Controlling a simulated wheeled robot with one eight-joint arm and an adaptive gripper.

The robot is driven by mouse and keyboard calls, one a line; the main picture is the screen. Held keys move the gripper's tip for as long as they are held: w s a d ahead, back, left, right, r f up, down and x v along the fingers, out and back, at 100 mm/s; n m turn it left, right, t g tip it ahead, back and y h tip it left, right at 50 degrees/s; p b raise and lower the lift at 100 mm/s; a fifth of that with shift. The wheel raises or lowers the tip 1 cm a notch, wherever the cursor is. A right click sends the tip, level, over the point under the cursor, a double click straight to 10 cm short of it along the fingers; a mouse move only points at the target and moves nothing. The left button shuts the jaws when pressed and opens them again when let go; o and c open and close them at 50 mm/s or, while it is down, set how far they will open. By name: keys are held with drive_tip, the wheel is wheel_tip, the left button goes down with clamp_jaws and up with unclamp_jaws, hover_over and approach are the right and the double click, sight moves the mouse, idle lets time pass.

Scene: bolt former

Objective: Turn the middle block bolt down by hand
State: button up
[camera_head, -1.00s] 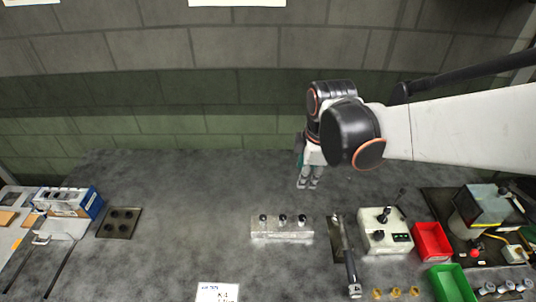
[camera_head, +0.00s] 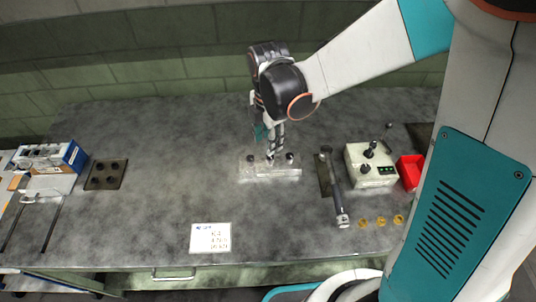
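A pale block (camera_head: 270,172) stands on the grey bench. A dark-headed left bolt (camera_head: 250,158) and a right bolt (camera_head: 290,157) stick up from its top. My gripper (camera_head: 271,155) points down right over the block's middle, between these two bolts. Its fingers look close together and hide the middle bolt. At this size I cannot tell whether the fingers are closed on the bolt or just around it, or how far down the bolt sits.
A wrench-like tool (camera_head: 336,190) lies on a dark plate right of the block. Beyond it stand a control box (camera_head: 371,165) and a red bin (camera_head: 411,171). Several brass rings (camera_head: 380,222) lie in front. A white card (camera_head: 210,237) and a four-hole plate (camera_head: 106,175) are left, with clear bench between.

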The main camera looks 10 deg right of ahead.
sight(268, 157)
wheel_tip(268, 157, down, 7)
drive_tip(key=b, duration=0.4)
drive_tip(key=shift+c, duration=0.6)
clamp_jaws()
